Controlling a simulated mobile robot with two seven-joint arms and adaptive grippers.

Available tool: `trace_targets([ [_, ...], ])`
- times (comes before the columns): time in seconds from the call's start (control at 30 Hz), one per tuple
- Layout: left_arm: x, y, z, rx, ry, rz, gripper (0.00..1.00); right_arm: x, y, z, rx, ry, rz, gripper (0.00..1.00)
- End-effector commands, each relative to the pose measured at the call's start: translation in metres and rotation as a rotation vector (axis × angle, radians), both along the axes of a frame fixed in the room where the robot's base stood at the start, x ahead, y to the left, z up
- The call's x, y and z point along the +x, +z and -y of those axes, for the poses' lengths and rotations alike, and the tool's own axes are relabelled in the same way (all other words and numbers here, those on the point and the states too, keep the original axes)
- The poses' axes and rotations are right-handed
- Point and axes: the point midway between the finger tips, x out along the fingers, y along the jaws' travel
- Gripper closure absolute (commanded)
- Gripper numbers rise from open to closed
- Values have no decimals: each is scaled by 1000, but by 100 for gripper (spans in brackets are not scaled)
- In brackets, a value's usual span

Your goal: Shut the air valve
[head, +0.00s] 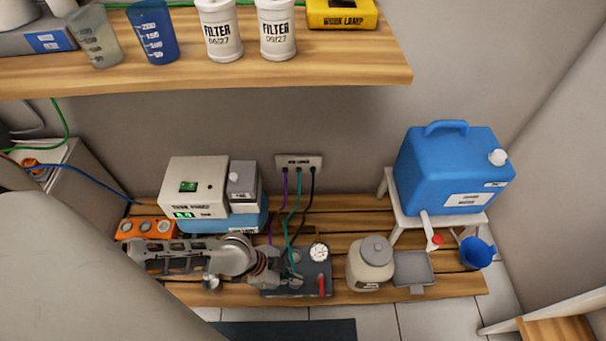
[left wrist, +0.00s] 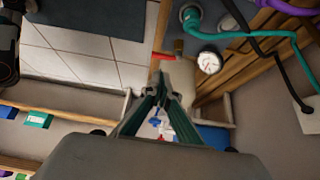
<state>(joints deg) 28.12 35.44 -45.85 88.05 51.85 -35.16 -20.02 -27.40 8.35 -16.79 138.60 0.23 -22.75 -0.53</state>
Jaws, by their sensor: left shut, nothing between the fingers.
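The air valve has a red lever (head: 322,285) at the front right of a dark grey panel (head: 312,268) with a round white gauge (head: 319,252) behind the lever. In the left wrist view the red lever (left wrist: 163,57) shows just beyond my fingertips, partly hidden by them, with the gauge (left wrist: 209,63) to its right. My left gripper (head: 294,275) is shut and empty, low over the panel and left of the lever. It also shows in the left wrist view (left wrist: 161,80). I cannot tell whether it touches the lever. My right gripper is not in view.
Green and dark hoses run from the panel to a wall outlet (head: 299,161). A cream jar (head: 360,270) and a grey tray (head: 414,268) stand right of the panel. A blue water tank (head: 455,165) sits on a white stand. A wooden shelf (head: 300,67) overhangs the bench.

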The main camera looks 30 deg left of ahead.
Motion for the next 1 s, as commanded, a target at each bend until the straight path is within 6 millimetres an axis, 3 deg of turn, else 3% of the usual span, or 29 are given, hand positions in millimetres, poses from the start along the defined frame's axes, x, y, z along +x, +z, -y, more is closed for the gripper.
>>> trace_targets([
  [0.03, -4, -16, 6, -3, 1, -13, 100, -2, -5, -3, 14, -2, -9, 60],
  [0.1, 0, -28, 13, -4, 3, -16, 100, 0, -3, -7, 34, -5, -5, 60],
  [0.5, 22, -89, 45, -1, 1, -14, 100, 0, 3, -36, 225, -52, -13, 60],
  [0.7, 31, -99, 53, 0, 1, -8, 100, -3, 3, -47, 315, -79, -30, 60],
  [1.0, 36, -99, 54, 1, 1, -1, 100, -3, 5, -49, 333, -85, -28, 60],
])
